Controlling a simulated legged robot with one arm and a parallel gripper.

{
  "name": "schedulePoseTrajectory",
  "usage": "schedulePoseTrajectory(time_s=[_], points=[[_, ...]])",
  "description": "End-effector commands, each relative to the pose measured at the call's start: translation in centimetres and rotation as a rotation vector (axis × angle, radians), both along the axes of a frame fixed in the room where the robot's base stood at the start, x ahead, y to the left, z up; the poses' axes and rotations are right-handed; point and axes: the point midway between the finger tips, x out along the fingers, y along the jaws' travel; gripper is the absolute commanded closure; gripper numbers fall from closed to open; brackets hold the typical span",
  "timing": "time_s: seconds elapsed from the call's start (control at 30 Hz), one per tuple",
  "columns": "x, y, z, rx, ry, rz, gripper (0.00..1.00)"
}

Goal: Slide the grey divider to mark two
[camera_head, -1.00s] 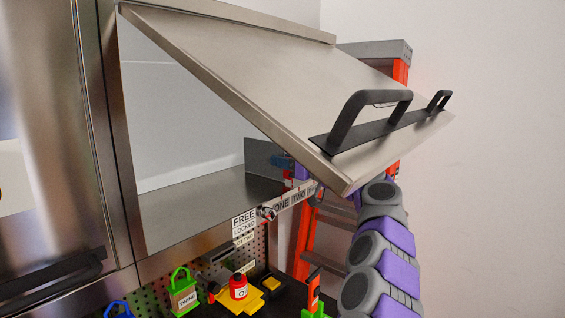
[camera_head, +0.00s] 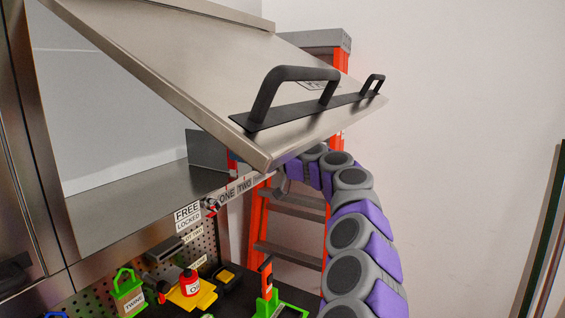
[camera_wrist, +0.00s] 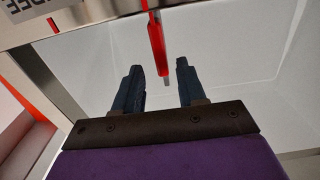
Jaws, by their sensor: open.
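The grey divider (camera_head: 206,150) stands upright inside the open upper compartment in the head view, behind the labelled front strip (camera_head: 238,188). In the wrist view, a slim red bar (camera_wrist: 156,42) with a grey tip hangs in the gap of my gripper (camera_wrist: 159,67). It may belong to the divider; I cannot tell. My gripper is open, its two dark blue fingers on either side of the bar with visible gaps. In the head view the raised door mostly hides my gripper.
The steel door (camera_head: 215,75) with black handles hangs tilted open above my arm. A latch (camera_head: 210,205) sits beside the FREE and LOCKED labels. Below are a green twine holder (camera_head: 128,293) and a red bottle (camera_head: 190,283). An orange ladder (camera_head: 257,235) stands behind.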

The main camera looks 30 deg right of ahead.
Motion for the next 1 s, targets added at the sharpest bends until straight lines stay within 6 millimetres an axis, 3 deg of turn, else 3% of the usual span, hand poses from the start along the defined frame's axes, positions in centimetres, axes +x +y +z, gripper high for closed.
schedulePoseTrajectory(time_s=[0.7, 1.0], points=[[-8.5, -6.6, -0.1, 0.004, 0.0, -0.003, 0.6], [-9.3, -7.0, -0.2, 0.001, 0.002, -0.001, 0.6]])
